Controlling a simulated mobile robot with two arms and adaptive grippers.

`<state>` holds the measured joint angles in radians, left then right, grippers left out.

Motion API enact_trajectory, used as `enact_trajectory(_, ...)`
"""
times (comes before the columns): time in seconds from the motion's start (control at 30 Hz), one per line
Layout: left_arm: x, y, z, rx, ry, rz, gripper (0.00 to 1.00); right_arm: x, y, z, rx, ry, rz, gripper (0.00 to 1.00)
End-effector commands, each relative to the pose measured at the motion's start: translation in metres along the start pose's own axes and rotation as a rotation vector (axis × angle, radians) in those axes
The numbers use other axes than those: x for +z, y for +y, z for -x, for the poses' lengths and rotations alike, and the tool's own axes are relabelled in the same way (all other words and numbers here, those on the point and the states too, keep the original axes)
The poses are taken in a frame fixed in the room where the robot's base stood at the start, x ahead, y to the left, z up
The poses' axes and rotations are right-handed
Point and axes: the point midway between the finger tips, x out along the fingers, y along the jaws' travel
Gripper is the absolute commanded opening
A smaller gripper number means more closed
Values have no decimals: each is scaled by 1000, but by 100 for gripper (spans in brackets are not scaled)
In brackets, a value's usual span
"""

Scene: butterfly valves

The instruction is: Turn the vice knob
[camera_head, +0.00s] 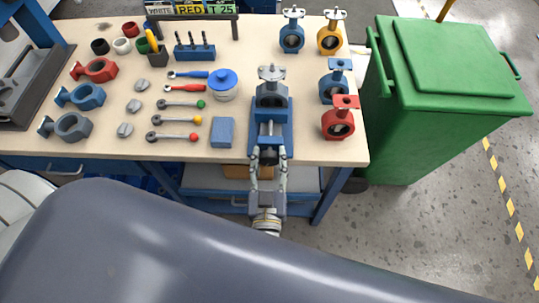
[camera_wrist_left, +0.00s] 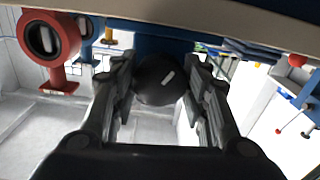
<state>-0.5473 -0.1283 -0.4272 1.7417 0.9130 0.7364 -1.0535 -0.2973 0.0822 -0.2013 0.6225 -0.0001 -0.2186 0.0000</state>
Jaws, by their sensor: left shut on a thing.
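The blue vice (camera_head: 257,139) stands at the front edge of the workbench, with a grey butterfly valve (camera_head: 271,94) upright at its far end. The vice knob (camera_wrist_left: 157,82) is a dark round end with a pale slot mark, seen nearly head-on in the left wrist view. My left gripper (camera_head: 268,158) reaches up to the front of the vice. Its two fingers also show in the left wrist view (camera_wrist_left: 160,92), one on each side of the knob, shut on it. My right gripper is not in view.
The wooden workbench (camera_head: 225,165) holds red, blue and grey valves at left, handles, a blue-lidded jar (camera_head: 223,84) and a blue block (camera_head: 222,132). A red valve (camera_head: 338,122) stands right of the vice. A green bin (camera_head: 445,85) stands beyond the bench's right end.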

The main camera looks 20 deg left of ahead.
Motion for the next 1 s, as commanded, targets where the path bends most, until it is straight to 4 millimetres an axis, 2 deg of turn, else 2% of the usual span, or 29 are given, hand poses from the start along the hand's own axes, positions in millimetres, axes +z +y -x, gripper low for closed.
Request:
enact_trajectory(0.27,0,0,-1,0,1,-9,18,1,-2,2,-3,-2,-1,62)
enact_trajectory(0.3,0,0,-1,0,1,-8,44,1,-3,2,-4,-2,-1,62)
enact_trajectory(0.4,0,0,-1,0,1,-8,62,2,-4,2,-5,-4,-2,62)
enact_trajectory(0.77,0,0,2,1,0,-8,62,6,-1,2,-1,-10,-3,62)
enact_trajectory(0.87,1,0,12,2,-3,-10,62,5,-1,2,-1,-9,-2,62)
enact_trajectory(1.0,1,0,36,2,-4,-10,62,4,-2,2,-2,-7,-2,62)
